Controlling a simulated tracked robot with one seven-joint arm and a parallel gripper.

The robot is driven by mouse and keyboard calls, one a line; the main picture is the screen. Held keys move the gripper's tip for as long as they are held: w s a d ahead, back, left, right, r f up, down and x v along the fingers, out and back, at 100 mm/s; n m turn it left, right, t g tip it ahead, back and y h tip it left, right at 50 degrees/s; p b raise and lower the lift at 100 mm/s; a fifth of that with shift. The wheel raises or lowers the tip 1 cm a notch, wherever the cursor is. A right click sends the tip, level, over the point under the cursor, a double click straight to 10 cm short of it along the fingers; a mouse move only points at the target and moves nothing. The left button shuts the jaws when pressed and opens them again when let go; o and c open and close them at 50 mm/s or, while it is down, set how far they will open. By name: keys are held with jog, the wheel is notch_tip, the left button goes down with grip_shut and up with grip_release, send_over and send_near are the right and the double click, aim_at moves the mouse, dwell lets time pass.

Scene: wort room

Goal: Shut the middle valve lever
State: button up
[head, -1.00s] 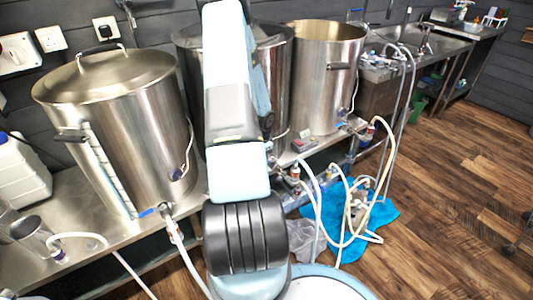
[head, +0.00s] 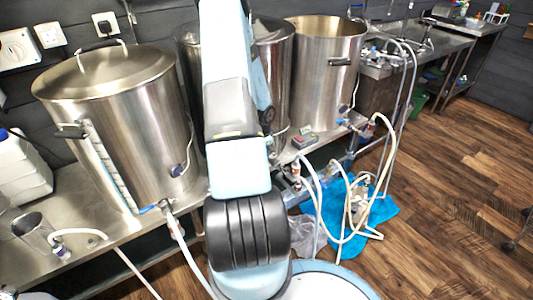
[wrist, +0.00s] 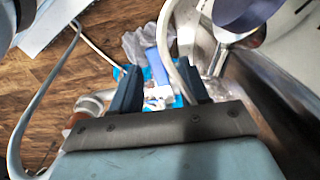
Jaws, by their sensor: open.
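Three steel kettles stand in a row in the head view: left (head: 120,120), middle (head: 275,65) and right (head: 325,70). My arm hides the middle kettle's front, its valve and my gripper there. In the wrist view my gripper (wrist: 160,68) is open, its two dark fingers apart. A blue lever (wrist: 154,62) shows between the fingers, with a white fitting (wrist: 160,98) just below it. I cannot tell whether a finger touches the lever. The left kettle's blue valve lever (head: 148,210) and the right kettle's blue lever (head: 343,121) also show.
A white hose (wrist: 183,82) runs close by the right finger. More white hoses (head: 338,232) loop down to a blue cloth (head: 382,208) on the wood floor. A steel bench (head: 95,245) carries the kettles. Open floor (head: 450,200) lies to the right.

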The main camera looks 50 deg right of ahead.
notch_tip(320, 180, up, 13)
jog(key=shift+f, duration=0.2)
jog(key=shift+c, duration=0.3)
